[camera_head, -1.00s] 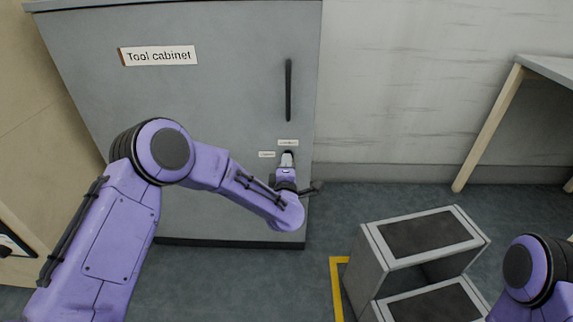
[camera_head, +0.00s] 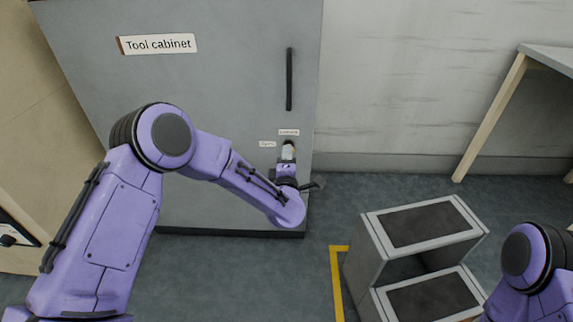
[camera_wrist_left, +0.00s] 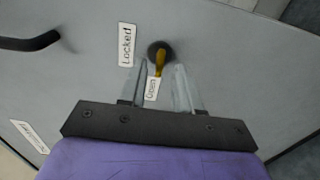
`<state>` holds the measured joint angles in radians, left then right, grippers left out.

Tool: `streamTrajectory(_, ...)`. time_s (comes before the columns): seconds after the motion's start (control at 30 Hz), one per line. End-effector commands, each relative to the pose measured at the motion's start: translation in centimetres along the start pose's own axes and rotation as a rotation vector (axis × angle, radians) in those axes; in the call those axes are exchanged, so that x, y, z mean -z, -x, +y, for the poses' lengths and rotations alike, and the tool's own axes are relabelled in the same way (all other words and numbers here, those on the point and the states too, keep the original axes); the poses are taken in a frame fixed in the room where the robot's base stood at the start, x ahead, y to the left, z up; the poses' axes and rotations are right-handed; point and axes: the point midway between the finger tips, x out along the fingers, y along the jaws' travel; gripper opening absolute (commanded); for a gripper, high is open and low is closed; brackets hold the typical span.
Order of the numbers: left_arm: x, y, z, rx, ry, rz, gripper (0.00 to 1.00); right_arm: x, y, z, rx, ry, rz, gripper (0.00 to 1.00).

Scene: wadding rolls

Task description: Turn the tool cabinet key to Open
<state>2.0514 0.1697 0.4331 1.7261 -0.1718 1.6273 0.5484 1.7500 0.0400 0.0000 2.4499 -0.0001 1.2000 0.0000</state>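The grey tool cabinet (camera_head: 220,85) stands ahead, its door shut. In the left wrist view the brass key (camera_wrist_left: 160,62) sits in a dark round lock (camera_wrist_left: 153,48). Its grip slants toward the Open label (camera_wrist_left: 153,90), and the Locked label (camera_wrist_left: 127,45) is to the left. My left gripper (camera_head: 288,150) is at the lock, and hides the key in the head view. In the left wrist view its two clear fingers (camera_wrist_left: 160,68) stand apart either side of the key, with gaps showing. My right gripper is out of view.
A dark vertical handle (camera_head: 290,79) is on the door above the lock. A grey step unit (camera_head: 372,245) stands on the floor at the right, beside a yellow floor line (camera_head: 336,280). A table (camera_head: 550,65) is at the far right.

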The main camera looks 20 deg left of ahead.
Motion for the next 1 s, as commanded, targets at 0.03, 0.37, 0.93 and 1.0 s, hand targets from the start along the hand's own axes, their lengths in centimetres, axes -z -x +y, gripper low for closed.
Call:
streamTrajectory(0.03, -0.1, 1.2, 0.3, 0.002, -0.003, -0.004, 0.33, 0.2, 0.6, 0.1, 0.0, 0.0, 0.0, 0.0)
streamTrajectory(0.37, 0.0, 7.9, 0.1, 0.001, -0.002, -0.002, 0.33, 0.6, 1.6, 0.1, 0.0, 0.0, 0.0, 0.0)
streamTrajectory(0.93, 0.0, 8.6, 0.0, 0.001, -0.013, -0.001, 0.33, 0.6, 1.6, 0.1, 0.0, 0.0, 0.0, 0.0)
streamTrajectory(1.0, -0.6, 8.8, -0.8, 0.038, -0.117, -0.044, 0.33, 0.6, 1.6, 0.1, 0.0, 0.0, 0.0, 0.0)
